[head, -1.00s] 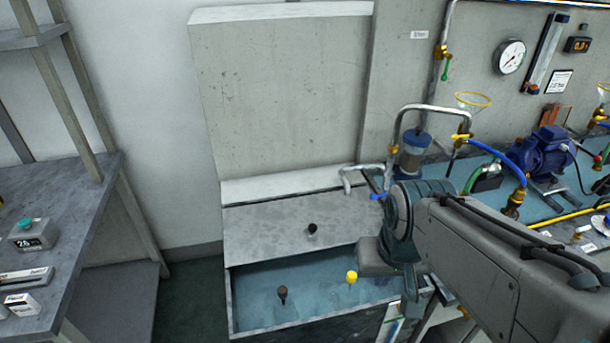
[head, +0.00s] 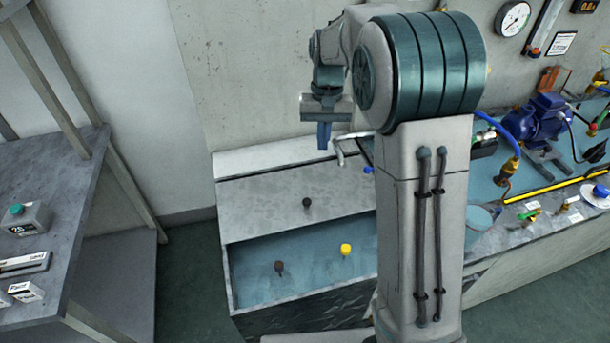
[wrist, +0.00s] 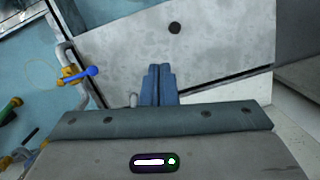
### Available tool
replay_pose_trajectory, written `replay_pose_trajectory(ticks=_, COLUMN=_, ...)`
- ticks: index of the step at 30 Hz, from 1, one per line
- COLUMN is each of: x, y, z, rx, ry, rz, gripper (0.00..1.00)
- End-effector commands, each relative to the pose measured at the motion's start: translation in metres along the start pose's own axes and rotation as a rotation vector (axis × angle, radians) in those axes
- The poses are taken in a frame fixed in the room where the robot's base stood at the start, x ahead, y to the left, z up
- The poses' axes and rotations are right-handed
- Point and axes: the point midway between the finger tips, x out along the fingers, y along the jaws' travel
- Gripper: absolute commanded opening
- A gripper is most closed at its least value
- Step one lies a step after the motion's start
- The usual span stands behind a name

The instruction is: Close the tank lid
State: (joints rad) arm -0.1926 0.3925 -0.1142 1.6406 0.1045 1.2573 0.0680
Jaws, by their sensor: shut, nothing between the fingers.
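The tank (head: 229,280) stands low in the head view, its front part open onto blue water. A flat grey plate with a dark knob (head: 307,202), apparently the lid (head: 265,205), covers the back part. The plate also shows in the wrist view (wrist: 130,50), with its knob (wrist: 175,28) beyond my fingertips. My gripper (head: 324,145) points down above the tank's back edge, shut and empty. Its blue fingers also show in the wrist view (wrist: 158,70). I cannot tell the exact height of the fingertips above the plate.
A yellow-topped piece (head: 345,250) and a brown one (head: 279,267) stand in the open water. A bent grey pipe (head: 342,152) is close to my gripper. A grey upright panel (head: 245,80) rises behind the tank. A workbench (head: 85,200) is at left, the blue pump (head: 540,120) at right.

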Motion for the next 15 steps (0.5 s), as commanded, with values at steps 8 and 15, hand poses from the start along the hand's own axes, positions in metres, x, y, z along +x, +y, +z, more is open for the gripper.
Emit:
replay_pose_trajectory(ticks=8, x=0.032, y=-0.031, z=-0.061, rx=-0.013, ry=-0.115, rz=0.032, gripper=0.00)
replay_pose_trajectory(ticks=15, x=0.050, y=-0.042, z=-0.077, rx=-0.021, ry=-0.150, rz=0.046, gripper=0.00)
